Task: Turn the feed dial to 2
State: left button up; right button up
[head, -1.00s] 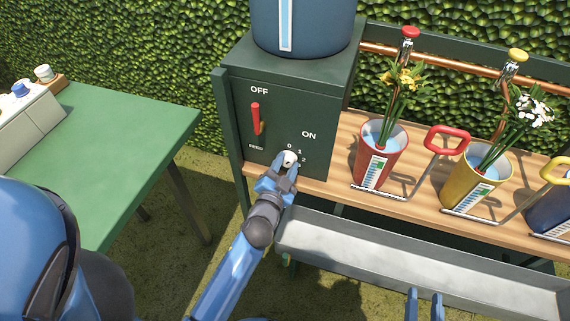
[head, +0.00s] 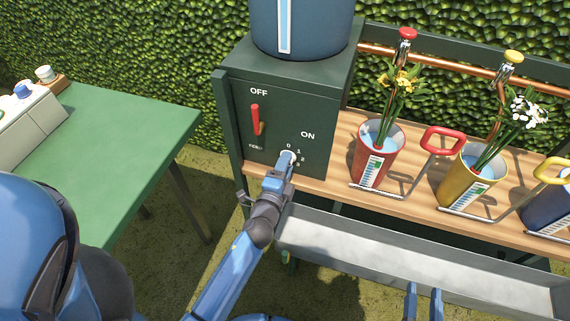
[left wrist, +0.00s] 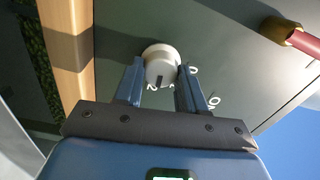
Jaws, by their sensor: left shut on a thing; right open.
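The feed dial (left wrist: 160,62) is a round white knob on the dark green panel (head: 270,125). My left gripper (left wrist: 158,74) is shut on it, one finger on each side. In the head view, my left gripper (head: 288,162) covers most of the dial. In the left wrist view, the dial's dark mark points between the printed 2 (left wrist: 151,87) and the 1, nearer the 2. The 0 (left wrist: 193,71) is further right. My right gripper (head: 424,300) is open and empty at the bottom of the head view, over the grey trough.
A red lever (head: 256,120) sits on the panel above the dial, near OFF. A grey trough (head: 400,258) lies below. A shelf holds a red bucket (head: 367,170), a yellow bucket (head: 470,185) and a blue bucket (head: 548,215). A green table (head: 120,150) stands left.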

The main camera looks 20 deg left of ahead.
pick_arm(q)
jog(key=shift+w+r+m, duration=0.15)
jog(key=shift+r+m, duration=0.2)
jog(key=shift+m, duration=0.15)
jog(key=o, duration=0.8)
jog(key=shift+o, duration=1.1)
jog(key=shift+f, duration=0.1)
jog(key=shift+f, duration=0.1)
